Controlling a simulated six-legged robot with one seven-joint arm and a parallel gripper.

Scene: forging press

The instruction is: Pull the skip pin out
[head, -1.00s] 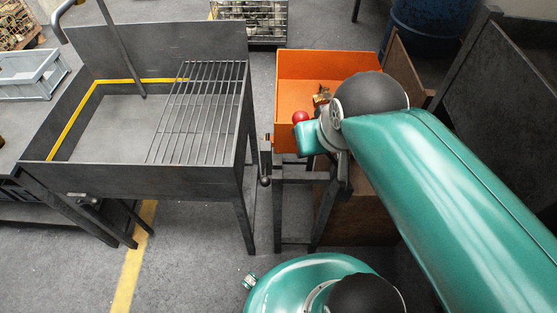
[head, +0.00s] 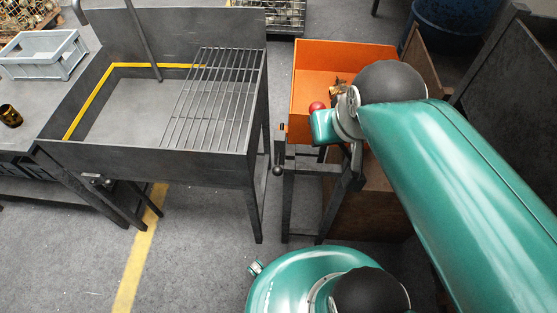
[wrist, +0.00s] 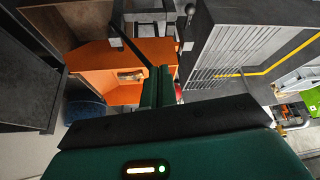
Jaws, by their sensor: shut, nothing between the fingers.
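The orange skip (head: 345,62) sits on a dark stand and holds small brownish scraps. It also shows in the wrist view (wrist: 95,58). A red ball knob (head: 317,106) shows at its near side. A dark upright lever with a round end (head: 278,160) hangs at the stand's left corner. I cannot tell which of these belongs to the skip pin; no pin shaft is visible. My gripper (head: 322,126) is beside the red knob, overlapping it in view. In the wrist view its green fingers (wrist: 160,87) are shut and empty, with a sliver of red (wrist: 178,90) right beside them.
A dark steel table with a bar grate (head: 215,95) stands left of the skip, with a narrow gap between. A brown panel (head: 372,200) is below the skip. A dark panel (head: 520,85) and blue drum (head: 450,25) stand at the right. A grey crate (head: 45,55) is far left.

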